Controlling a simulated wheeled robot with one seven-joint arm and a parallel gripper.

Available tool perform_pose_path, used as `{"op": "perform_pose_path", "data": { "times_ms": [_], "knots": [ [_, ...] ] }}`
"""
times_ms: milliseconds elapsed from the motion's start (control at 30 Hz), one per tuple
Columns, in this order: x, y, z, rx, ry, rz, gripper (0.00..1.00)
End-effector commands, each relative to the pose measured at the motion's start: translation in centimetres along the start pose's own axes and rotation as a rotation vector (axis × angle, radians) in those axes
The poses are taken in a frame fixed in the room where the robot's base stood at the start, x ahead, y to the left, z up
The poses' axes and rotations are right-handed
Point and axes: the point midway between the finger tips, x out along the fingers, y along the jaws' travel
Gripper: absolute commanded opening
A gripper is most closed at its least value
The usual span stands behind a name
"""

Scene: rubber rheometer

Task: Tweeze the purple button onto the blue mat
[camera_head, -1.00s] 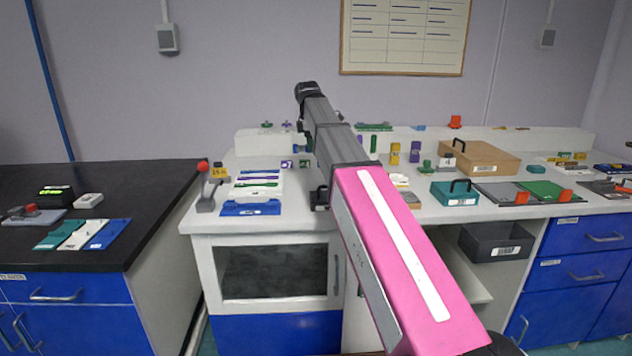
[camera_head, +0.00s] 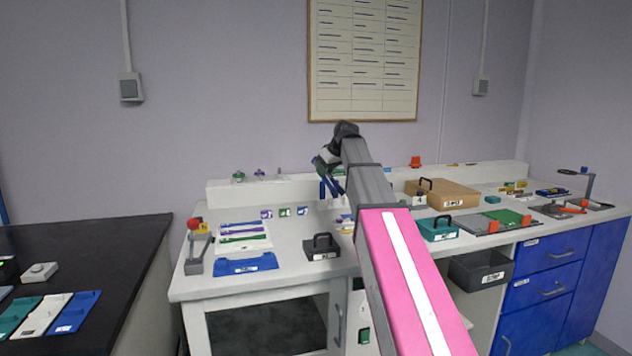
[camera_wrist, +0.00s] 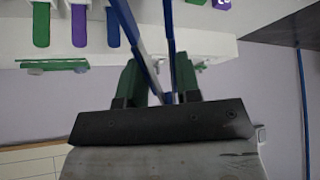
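My gripper (camera_head: 326,166) is raised above the white bench near its back ledge. In the wrist view, its green fingers (camera_wrist: 158,82) are closed around blue tweezers (camera_wrist: 128,25), whose two arms spread apart away from the fingers. The tweezers (camera_head: 338,187) also show below the gripper in the head view. A blue mat (camera_head: 76,311) lies on the black bench at the left, beside a white and a teal one. A small purple piece (camera_head: 259,173) stands on the back ledge; I cannot tell whether it is the purple button.
A blue tray (camera_head: 246,265) and a white rack of coloured strips (camera_head: 262,241) are on the white bench's left part. A black-handled block (camera_head: 321,246) stands right of them. A teal box (camera_head: 439,229) and a cardboard box (camera_head: 442,195) stand farther right. A gap separates the benches.

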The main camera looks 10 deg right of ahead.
Motion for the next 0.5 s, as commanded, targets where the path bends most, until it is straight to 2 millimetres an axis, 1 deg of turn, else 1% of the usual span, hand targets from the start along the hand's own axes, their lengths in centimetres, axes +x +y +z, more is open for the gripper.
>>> {"op": "perform_pose_path", "data": {
  "times_ms": [167, 500],
  "knots": [
    [-0.60, 0.83, -0.23, 0.045, 0.042, 0.035, 0.29],
    [-0.55, 0.84, -0.22, 0.045, 0.042, 0.036, 0.29]
  ]
}}
